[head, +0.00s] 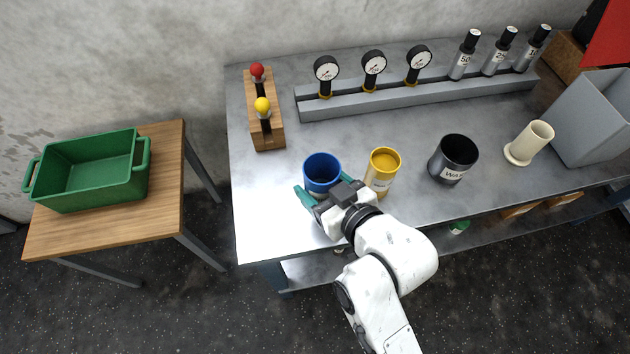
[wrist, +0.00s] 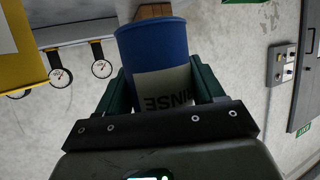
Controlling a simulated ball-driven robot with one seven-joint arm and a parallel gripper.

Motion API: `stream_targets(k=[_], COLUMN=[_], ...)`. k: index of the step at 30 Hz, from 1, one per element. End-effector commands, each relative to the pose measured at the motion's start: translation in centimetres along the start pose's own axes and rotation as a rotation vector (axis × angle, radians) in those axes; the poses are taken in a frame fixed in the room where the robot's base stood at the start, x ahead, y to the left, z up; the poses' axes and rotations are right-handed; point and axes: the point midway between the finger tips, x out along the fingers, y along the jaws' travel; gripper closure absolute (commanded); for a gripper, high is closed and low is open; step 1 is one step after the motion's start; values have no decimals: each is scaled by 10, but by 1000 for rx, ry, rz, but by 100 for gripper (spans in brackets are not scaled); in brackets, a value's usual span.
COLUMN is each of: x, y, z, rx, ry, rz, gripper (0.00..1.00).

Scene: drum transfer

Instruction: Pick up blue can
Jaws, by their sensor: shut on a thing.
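The blue can (head: 322,170) stands upright near the front left of the grey workbench. In the wrist view the blue can (wrist: 155,62) sits between the fingers, with a pale label reading "RINSE", partly covered at its left. My gripper (head: 322,190) reaches it from the front right, with green fingers on both sides of it. The gripper also shows in the wrist view (wrist: 160,88), shut on the can. I cannot tell whether the can's base touches the bench.
A yellow can (head: 381,172) stands close right of my gripper. A dark can (head: 453,158) and a cream cylinder (head: 529,143) stand farther right. A wooden block with red and yellow knobs (head: 265,120) is behind left. A green crate (head: 95,175) stands on a separate wooden table.

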Motion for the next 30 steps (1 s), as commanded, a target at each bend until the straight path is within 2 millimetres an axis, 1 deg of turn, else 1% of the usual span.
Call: stream_targets(k=[1, 6, 15, 21, 30], x=[-6, -28, -62, -79, -95], y=[0, -2, -6, -7, -8], z=[-3, -1, -3, -3, -4], rx=[0, 0, 0, 0, 0], ry=[1, 0, 0, -1, 0], rz=[1, 0, 0, 0, 0], gripper=[75, 75, 75, 75, 75])
